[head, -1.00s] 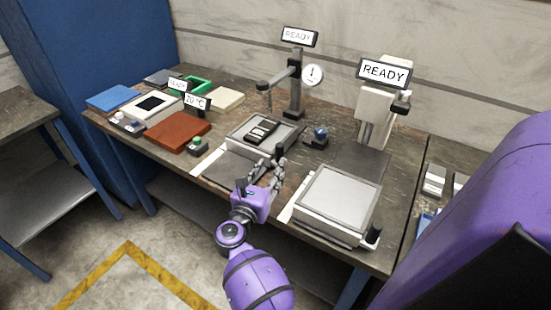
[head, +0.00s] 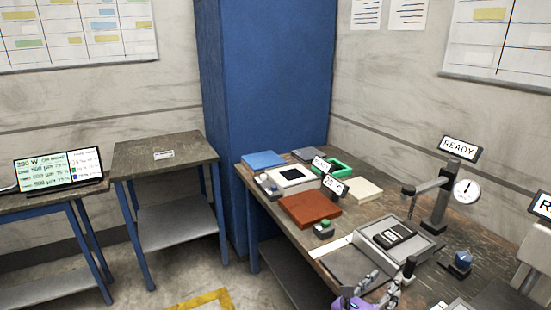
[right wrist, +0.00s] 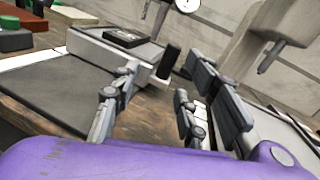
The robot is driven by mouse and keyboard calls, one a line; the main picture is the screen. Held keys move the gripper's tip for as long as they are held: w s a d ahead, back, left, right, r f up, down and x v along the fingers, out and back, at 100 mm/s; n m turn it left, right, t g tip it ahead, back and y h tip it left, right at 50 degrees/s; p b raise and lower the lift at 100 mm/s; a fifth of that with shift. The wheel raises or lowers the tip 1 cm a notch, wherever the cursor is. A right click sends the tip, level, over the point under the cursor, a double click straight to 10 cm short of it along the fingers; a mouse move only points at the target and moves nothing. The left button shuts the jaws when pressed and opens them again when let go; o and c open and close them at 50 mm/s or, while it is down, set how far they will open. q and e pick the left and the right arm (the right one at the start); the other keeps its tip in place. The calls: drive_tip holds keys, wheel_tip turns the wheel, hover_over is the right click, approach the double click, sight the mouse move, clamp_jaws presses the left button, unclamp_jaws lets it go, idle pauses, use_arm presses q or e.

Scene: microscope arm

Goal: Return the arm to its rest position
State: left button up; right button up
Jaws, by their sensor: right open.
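My right gripper (head: 388,284) shows at the bottom of the head view, with its purple wrist cut off by the frame edge. It is open and empty, in front of a grey tray (head: 428,252) that holds a dark handheld device (head: 394,236). In the right wrist view the fingers of the gripper (right wrist: 158,95) stand apart with bare worn bench top between them. The tray (right wrist: 110,48) lies beyond the left finger there. Its contact with the fingers cannot be told. My left gripper is not in view.
A dark stand (head: 437,205) with a dial and READY sign rises behind the tray. A blue cabinet (head: 262,90), small table (head: 165,150) and screen (head: 58,168) stand farther left. Open floor lies between.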

drive_tip(key=w+a+r+n+t+y, duration=0.4)
drive_tip(key=a+r+n+t+y, duration=0.35)
drive_tip(key=n, duration=0.95)
drive_tip(key=s+a+f+n+g+y+p, duration=0.1)
drive_tip(key=s+a+f+n+y, duration=0.4)
drive_tip(key=n, duration=0.5)
drive_tip(key=s+a+f+n+g+y+p, duration=0.1)
drive_tip(key=s+a+f+n+y, duration=0.25)
drive_tip(key=f+n, duration=0.5)
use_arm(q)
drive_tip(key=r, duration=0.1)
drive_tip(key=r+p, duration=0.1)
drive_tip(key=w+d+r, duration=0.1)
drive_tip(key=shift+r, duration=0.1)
use_arm(e)
drive_tip(key=s+d+f+n+g, duration=0.1)
drive_tip(key=s+f+n+g, duration=0.1)
drive_tip(key=s, duration=0.8)
drive_tip(key=s+d+f+n+g, duration=0.2)
drive_tip(key=s+f+n+g, duration=0.1)
drive_tip(key=s+f, duration=0.4)
drive_tip(key=s+d+f+n+g+h, duration=0.1)
drive_tip(key=s+f+n+g, duration=0.2)
drive_tip(key=s, duration=1)
wheel_tip(320, 180, down, 2)
drive_tip(key=shift+d+f+n, duration=0.15)
drive_tip(key=shift+f+n, duration=0.05)
drive_tip(key=shift+n, duration=0.65)
